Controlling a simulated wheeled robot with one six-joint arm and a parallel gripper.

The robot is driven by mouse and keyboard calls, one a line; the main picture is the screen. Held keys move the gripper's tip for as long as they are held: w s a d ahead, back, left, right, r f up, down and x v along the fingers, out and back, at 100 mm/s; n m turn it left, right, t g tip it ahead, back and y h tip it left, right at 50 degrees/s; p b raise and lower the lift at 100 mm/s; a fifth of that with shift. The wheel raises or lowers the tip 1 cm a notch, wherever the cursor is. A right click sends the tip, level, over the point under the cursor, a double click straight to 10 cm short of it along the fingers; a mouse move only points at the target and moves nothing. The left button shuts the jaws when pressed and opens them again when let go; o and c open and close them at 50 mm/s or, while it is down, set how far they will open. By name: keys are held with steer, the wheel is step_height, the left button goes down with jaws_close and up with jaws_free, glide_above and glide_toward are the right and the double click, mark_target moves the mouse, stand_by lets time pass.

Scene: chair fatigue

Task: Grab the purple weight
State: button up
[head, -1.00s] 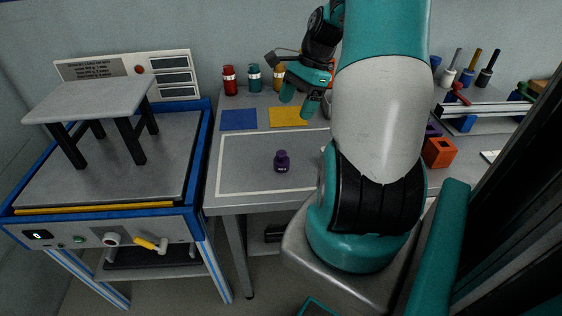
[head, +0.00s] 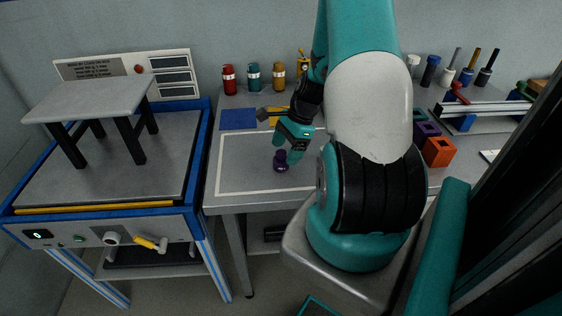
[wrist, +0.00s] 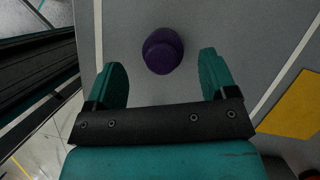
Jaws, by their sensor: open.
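The purple weight (head: 281,163) stands upright on the grey table inside the white outlined area in the head view. In the wrist view, the purple weight (wrist: 162,51) lies ahead of the fingertips, roughly midway between their lines. My gripper (head: 286,156) is open and empty, just above and beside the weight in the head view. Its teal fingers show spread apart in the wrist view (wrist: 163,72). I cannot tell whether a finger touches the weight.
A blue square (head: 238,119) lies behind the weight. Red (head: 229,80), teal (head: 254,78) and gold (head: 279,77) weights stand along the back. An orange block (head: 438,152) sits to the right. A test machine (head: 110,230) with a small stool (head: 92,97) stands at left. The outlined area is otherwise clear.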

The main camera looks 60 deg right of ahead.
mark_target(284, 151)
steer(key=x, duration=0.3)
steer(key=shift+w+f, duration=0.1)
steer(key=shift+f, duration=0.25)
steer(key=c, duration=1.3)
steer(key=shift+o, duration=0.2)
steer(key=shift+r, duration=0.15)
